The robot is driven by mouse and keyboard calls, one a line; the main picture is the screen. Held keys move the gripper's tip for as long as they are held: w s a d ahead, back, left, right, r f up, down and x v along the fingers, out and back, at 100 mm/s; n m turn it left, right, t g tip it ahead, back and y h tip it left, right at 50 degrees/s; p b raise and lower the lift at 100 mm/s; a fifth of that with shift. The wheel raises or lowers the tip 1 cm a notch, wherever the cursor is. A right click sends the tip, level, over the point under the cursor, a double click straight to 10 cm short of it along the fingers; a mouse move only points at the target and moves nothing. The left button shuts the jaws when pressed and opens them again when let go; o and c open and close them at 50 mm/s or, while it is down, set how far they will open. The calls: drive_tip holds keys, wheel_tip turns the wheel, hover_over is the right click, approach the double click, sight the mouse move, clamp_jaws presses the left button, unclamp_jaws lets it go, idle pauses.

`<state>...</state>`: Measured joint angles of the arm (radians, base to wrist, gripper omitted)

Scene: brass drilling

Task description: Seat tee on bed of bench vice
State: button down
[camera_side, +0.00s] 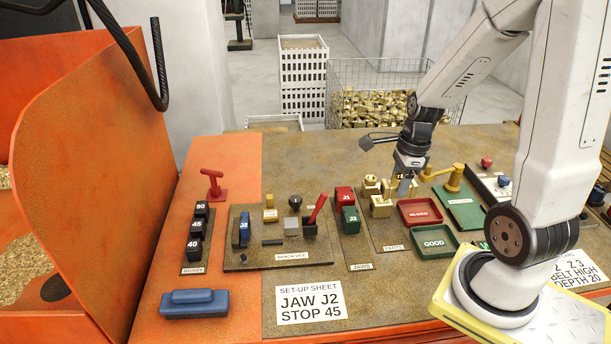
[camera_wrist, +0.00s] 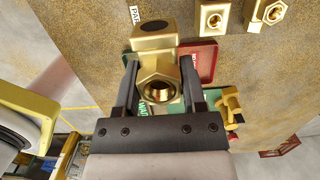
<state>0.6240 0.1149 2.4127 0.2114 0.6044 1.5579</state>
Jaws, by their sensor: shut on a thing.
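My gripper (camera_side: 404,186) is at the parts area, right of the jaw blocks. In the wrist view, its two black fingers (camera_wrist: 160,66) are shut on a brass tee (camera_wrist: 158,90), whose hexagonal open end faces the camera. In the side view, the held tee is hard to tell from the brass parts around it. The bench vice (camera_side: 286,262) stands to the left on a dark plate, with a blue J2 jaw (camera_side: 244,231) at its left and a red handle (camera_side: 317,209) at its right. My gripper is well away from the vice.
Other brass parts (camera_side: 381,206) stand close to my gripper. Red NO GOOD (camera_side: 419,222) and green GOOD (camera_side: 453,251) trays lie to the right. Red and green J1, J3 jaws (camera_side: 345,197) stand between the vice and the parts. Black stops (camera_side: 195,230) are at the left.

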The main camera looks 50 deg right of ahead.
wheel_tip(320, 180, up, 2)
drive_tip(key=shift+r, duration=0.1)
drive_tip(key=shift+w, duration=0.45)
drive_tip(key=w+a, duration=1.9)
drive_tip(key=w, duration=0.4)
wheel_tip(320, 180, down, 7)
drive_tip(key=shift+s+r, duration=0.15)
drive_tip(key=shift+f, duration=2.25)
drive_tip(key=shift+f, duration=1.35)
idle(0.9)
